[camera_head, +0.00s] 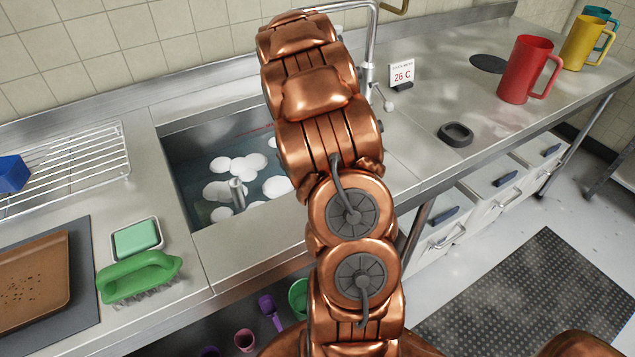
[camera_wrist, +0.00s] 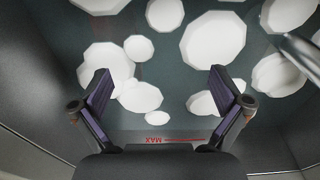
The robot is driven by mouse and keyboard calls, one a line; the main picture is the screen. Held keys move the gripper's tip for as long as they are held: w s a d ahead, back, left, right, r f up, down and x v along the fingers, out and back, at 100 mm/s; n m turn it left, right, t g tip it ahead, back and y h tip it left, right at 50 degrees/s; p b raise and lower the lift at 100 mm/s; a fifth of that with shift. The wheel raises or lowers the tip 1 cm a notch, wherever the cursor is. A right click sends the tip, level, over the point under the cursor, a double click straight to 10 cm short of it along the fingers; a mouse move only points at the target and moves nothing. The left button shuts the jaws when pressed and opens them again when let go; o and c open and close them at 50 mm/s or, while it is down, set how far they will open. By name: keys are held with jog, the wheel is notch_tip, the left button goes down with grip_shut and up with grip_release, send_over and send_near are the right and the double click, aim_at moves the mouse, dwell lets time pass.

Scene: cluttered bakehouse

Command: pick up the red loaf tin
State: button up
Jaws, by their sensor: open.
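I see no red loaf tin in either view. The sink (camera_head: 205,225) holds dark water with white foam patches (camera_head: 240,168), and foam and murky water hide what lies below. In the wrist view my gripper (camera_wrist: 160,88) is open and empty, its two dark fingers wide apart above the foam (camera_wrist: 138,95). A red MAX mark (camera_wrist: 168,140) shows on the sink wall between the fingers. In the head view my copper arm reaches over the sink and hides its right part and my gripper.
A steel tap (camera_head: 371,50) rises behind the sink and a metal pipe (camera_head: 237,195) stands in it. A red jug (camera_head: 522,70) stands right, a green brush (camera_head: 135,277) left. A wire rack (camera_head: 85,165) bears a blue item (camera_head: 13,174). A 26 C sign (camera_head: 402,75) stands near the tap.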

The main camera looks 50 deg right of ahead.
jog(key=shift+t, duration=0.3)
jog(key=shift+w+d+f+p, duration=0.25)
jog(key=shift+d+f, duration=1.2)
jog(key=shift+f, duration=1.05)
jog(key=shift+w+d+f+p, duration=0.25)
jog(key=shift+d+f, duration=1.15)
jog(key=shift+f, duration=1.15)
jog(key=shift+w+d+f+p, duration=0.15)
jog(key=shift+w+d+f, duration=0.15)
jog(key=shift+d+f, duration=1.7)
jog(key=shift+a+f, duration=0.5)
jog(key=shift+a, duration=0.05)
jog(key=c, duration=1.3)
